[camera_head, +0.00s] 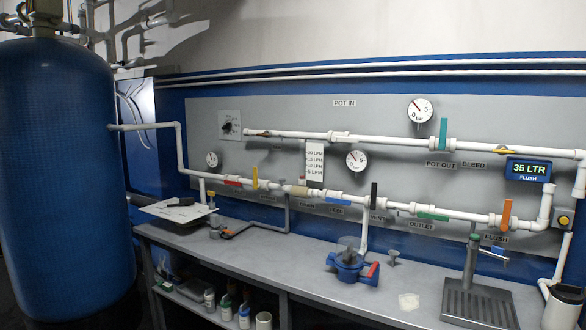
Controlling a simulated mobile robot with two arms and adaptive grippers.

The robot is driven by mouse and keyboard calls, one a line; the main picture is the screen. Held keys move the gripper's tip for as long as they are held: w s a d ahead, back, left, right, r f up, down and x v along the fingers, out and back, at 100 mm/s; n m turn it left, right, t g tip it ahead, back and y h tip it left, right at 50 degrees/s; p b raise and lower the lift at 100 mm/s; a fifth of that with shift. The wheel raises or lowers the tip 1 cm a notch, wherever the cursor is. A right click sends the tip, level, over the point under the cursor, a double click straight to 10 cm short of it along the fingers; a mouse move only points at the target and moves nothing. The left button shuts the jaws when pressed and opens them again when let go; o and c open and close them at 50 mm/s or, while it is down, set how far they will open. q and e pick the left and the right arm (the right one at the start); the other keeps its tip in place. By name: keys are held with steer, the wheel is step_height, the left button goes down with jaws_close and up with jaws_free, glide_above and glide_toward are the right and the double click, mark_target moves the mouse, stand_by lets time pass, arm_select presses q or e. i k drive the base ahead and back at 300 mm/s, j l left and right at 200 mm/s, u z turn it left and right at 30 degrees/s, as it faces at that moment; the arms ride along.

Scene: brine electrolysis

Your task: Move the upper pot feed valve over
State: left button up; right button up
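An upper white pipe (390,144) runs along the grey panel under a "POT IN" label (344,103). I cannot tell for sure which lever is the upper pot feed valve. Neither of my grippers is in view.
A lower white pipe (390,207) carries several coloured levers, including an upright yellow lever (254,178) and an orange lever (506,215). A grey bench (300,265) below holds a blue device (350,264) and a drain stand (480,303). A blue tank (60,170) stands left.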

mark_target(354, 140)
steer(key=l, duration=0.55)
steer(key=i+l, duration=0.1)
steer(key=l, duration=0.4)
steer(key=i+j, duration=1.15)
steer(key=i, duration=0.25)
